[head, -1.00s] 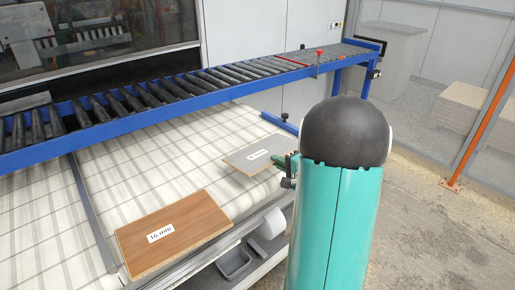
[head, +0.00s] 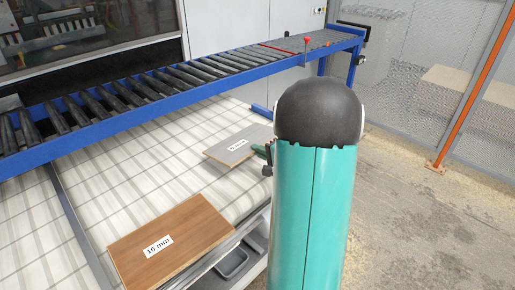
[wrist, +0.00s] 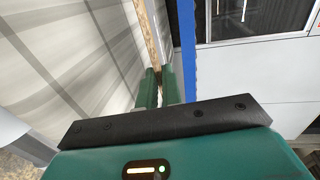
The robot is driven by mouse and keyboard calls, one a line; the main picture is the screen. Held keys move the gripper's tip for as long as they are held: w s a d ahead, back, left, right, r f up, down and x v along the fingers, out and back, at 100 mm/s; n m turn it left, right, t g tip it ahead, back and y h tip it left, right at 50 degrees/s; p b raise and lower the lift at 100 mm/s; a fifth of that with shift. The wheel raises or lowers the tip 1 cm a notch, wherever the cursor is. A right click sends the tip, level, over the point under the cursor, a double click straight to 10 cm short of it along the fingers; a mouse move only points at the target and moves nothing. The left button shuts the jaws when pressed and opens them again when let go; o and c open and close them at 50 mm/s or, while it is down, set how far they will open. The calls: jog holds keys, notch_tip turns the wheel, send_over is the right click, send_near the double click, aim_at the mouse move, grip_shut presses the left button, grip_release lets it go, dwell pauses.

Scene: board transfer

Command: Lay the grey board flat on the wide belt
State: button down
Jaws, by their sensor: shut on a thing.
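The grey board (head: 236,147) has a white label and is seen in the head view over the far right part of the wide belt (head: 150,165), which has a pale checked surface. My gripper (head: 263,153) is shut on the board's right edge, partly hidden behind my arm. In the wrist view the green fingers (wrist: 158,85) pinch the board, seen there as a thin edge (wrist: 150,35), with the belt to its left. I cannot tell whether the board touches the belt.
A brown board (head: 175,240) labelled 16 mm lies at the belt's near edge. A blue-framed roller conveyor (head: 190,85) runs behind the belt. A grey bin (head: 232,263) sits below the near edge. An orange post (head: 465,90) stands at the right, with open floor before it.

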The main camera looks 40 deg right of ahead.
send_over(260, 175)
notch_tip(260, 175, down, 4)
jog(key=shift+d+f, duration=0.15)
jog(key=shift+f, duration=1.05)
jog(key=shift+f, duration=0.35)
jog(key=c, duration=1.4)
grip_release()
jog(key=shift+c, duration=0.2)
